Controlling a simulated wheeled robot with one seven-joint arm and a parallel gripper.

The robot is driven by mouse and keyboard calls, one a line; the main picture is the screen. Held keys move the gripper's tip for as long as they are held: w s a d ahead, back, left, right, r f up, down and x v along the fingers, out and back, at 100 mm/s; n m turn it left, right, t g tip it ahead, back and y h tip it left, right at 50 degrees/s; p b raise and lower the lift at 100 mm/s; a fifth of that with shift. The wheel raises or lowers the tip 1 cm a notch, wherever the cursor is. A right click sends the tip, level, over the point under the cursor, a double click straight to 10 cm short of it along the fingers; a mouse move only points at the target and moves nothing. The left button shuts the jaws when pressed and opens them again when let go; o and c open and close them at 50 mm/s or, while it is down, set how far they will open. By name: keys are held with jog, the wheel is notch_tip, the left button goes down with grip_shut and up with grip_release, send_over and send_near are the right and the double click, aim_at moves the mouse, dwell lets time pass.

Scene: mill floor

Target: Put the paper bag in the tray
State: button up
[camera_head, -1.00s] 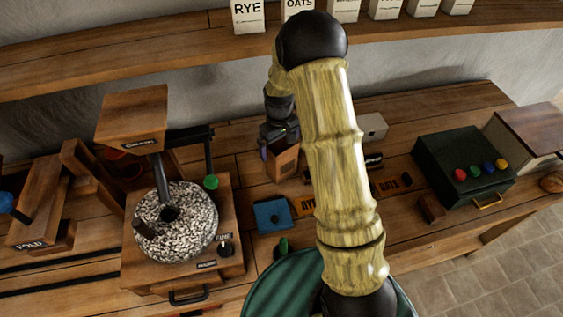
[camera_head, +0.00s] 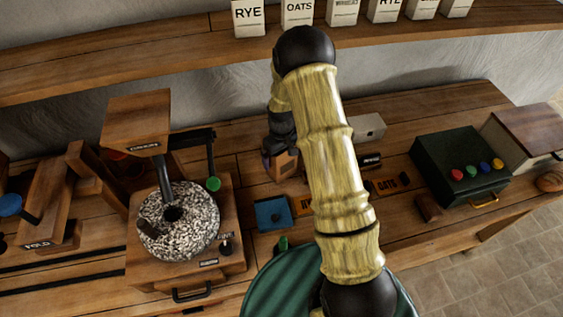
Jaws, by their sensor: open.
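My gripper (camera_head: 281,152) points down over the worktop, behind my arm. It is open, and its fingers are small and partly hidden. A small brown box-like thing (camera_head: 284,168), perhaps the paper bag, stands right at the fingers. I cannot tell whether they touch it. White paper bags stand on the shelf, marked RYE (camera_head: 248,17) and OATS (camera_head: 297,12), with several more to the right. A flat blue square thing (camera_head: 271,215), perhaps the tray, lies on the worktop in front of my gripper and slightly left.
A mill with a speckled round stone (camera_head: 180,222) stands left of the blue thing. A dark green box with coloured knobs (camera_head: 455,160) stands at the right. A white block (camera_head: 369,127) and dark labels, one reading OATS (camera_head: 388,186), lie right of my gripper.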

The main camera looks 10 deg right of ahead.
jog(key=c, duration=1)
jog(key=shift+o, duration=0.2)
jog(key=shift+r, duration=0.1)
jog(key=shift+c, duration=0.2)
notch_tip(320, 180, up, 10)
jog(key=b, duration=0.2)
jog(key=shift+b, duration=0.4)
